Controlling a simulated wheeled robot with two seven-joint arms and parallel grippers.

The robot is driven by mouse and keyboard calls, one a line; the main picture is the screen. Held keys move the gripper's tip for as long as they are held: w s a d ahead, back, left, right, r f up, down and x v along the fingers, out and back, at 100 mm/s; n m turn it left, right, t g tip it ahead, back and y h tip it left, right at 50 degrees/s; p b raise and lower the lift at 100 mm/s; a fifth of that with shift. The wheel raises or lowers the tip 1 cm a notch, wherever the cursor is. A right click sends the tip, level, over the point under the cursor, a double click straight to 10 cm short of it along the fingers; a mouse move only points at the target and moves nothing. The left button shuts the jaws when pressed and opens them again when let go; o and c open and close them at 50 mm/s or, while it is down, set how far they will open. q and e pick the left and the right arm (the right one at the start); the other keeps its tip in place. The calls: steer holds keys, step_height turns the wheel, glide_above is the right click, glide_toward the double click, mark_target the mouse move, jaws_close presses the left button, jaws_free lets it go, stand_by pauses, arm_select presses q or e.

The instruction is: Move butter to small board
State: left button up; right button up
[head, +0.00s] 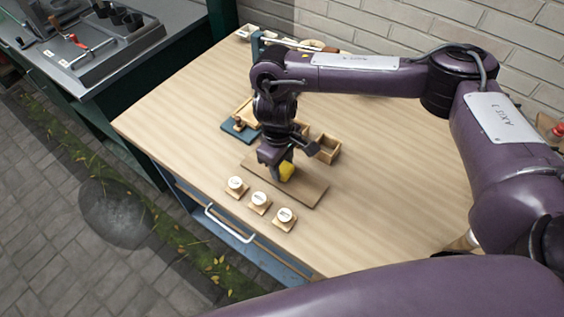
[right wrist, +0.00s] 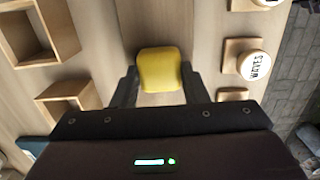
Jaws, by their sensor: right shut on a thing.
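The butter is a yellow block (head: 287,171), seen also in the right wrist view (right wrist: 160,68). My right gripper (head: 281,169) is shut on it, with a dark finger on each side in the right wrist view (right wrist: 159,88). It holds the butter over a long, thin brown board (head: 312,192); I cannot tell whether the butter touches the board. Several small square wooden boards, each with a round white-topped piece, line the front of the table; one is at the right (head: 284,219), and one shows with "WAVES" lettering in the right wrist view (right wrist: 251,65). My left gripper is not in view.
Open wooden boxes (head: 326,149) stand behind the long board, partly hidden by my arm. A blue-green block (head: 239,131) with a wooden-handled piece is to their left. The right part of the wooden table (head: 400,190) is clear. A brick wall (head: 370,25) runs behind.

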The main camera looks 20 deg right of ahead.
steer(key=o, duration=1)
steer(key=shift+f, duration=0.1)
steer(key=shift+c, duration=0.2)
step_height(320, 180, up, 12)
steer(key=shift+w+a+r+p, duration=0.2)
steer(key=shift+w+a+p, duration=0.05)
steer(key=shift+w+p, duration=0.1)
steer(key=shift+f, duration=0.1)
